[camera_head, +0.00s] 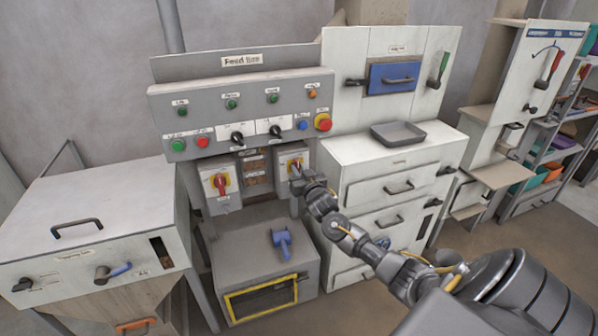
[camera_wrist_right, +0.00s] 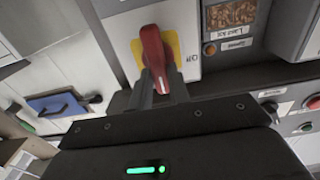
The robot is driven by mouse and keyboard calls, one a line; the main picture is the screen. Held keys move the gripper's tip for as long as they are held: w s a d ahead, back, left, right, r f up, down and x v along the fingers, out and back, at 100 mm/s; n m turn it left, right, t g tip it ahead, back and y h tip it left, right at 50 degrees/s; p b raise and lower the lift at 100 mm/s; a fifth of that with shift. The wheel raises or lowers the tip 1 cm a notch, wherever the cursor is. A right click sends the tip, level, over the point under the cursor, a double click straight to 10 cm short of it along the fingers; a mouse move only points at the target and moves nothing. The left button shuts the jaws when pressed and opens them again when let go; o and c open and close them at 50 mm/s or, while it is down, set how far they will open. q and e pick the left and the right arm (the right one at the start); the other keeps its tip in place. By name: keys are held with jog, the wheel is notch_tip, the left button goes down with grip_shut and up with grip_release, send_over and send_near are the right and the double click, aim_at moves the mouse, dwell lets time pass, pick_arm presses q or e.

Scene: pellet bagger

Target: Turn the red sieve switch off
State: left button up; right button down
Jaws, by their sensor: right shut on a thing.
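Two red rotary switches on yellow plates sit on grey boxes under the control panel. The left red switch (camera_head: 221,181) is clear of my arm. The right red switch (camera_head: 295,164) is partly hidden by my right gripper (camera_head: 299,177). In the right wrist view, a red switch handle (camera_wrist_right: 152,48) stands out from its yellow plate, with an "Off" marking beside it. My right gripper (camera_wrist_right: 161,88) has its two fingers closed on the sides of this handle. The small labels are too blurred to tell which switch is the sieve's. My left gripper is not in view.
The feed panel (camera_head: 240,105) with buttons and black knobs is just above the switches. A grey box with a blue handle (camera_head: 282,241) stands below. A white drawer cabinet (camera_head: 360,175) is close on the right. A hopper cabinet (camera_head: 90,205) stands at left.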

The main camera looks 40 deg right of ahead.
jog(key=shift+n, duration=0.3)
jog(key=shift+w+a+f+n+p, duration=0.15)
jog(key=shift+n+p, duration=0.3)
jog(key=shift+n, duration=2.4)
jog(key=shift+a+f+n+p, duration=0.25)
jog(key=shift+n+p, duration=0.15)
jog(key=shift+n, duration=2.5)
jog(key=shift+w+a+f+n+p, duration=0.15)
jog(key=shift+n+p, duration=0.3)
jog(key=shift+n, duration=2.4)
jog(key=shift+s, duration=0.1)
jog(key=c, duration=1.3)
grip_release()
jog(key=shift+s+f, duration=0.1)
